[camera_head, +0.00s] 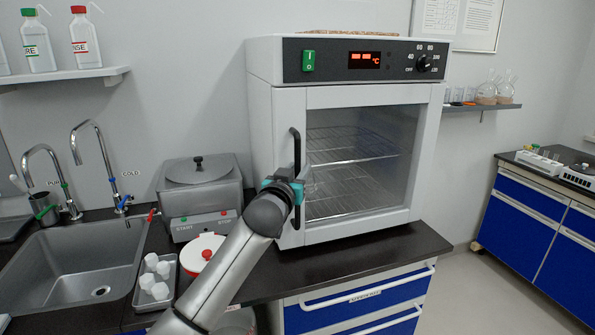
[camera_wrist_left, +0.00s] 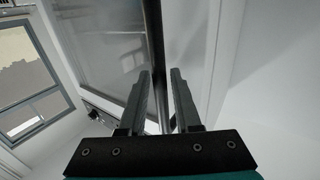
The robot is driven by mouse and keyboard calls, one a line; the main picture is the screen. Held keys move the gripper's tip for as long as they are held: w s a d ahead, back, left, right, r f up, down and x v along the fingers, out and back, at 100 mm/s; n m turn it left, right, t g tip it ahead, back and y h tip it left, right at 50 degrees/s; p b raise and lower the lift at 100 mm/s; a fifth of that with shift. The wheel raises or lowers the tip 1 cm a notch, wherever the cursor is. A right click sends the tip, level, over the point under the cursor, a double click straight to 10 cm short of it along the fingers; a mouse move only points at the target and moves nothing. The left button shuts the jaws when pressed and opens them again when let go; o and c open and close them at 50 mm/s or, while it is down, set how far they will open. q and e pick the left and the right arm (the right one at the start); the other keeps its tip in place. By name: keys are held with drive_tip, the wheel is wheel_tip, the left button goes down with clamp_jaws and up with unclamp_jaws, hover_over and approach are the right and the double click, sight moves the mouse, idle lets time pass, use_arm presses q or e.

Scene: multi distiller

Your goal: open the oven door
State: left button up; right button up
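The oven (camera_head: 262,130) is a white box on the dark counter, with a lit red display and a green switch. Its glass-windowed door (camera_head: 424,165) looks closed. A black vertical handle (camera_head: 296,148) runs along the door's left side. My left gripper (camera_head: 292,188) is at the handle's lower half and hides part of it. In the left wrist view, the handle bar (camera_wrist_left: 154,40) passes between the two fingers of my left gripper (camera_wrist_left: 160,78). The fingers are apart, with small gaps seen beside the bar. My right gripper is not in view.
A steel bath with a lid (camera_head: 200,185) stands left of the oven. In front are a red-and-white container (camera_head: 203,252) and a tray with white cups (camera_head: 153,278). A sink (camera_head: 70,265) is at far left. Open floor (camera_head: 480,290) lies right of the counter.

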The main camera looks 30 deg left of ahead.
use_arm(q)
clamp_jaws()
idle(1.3)
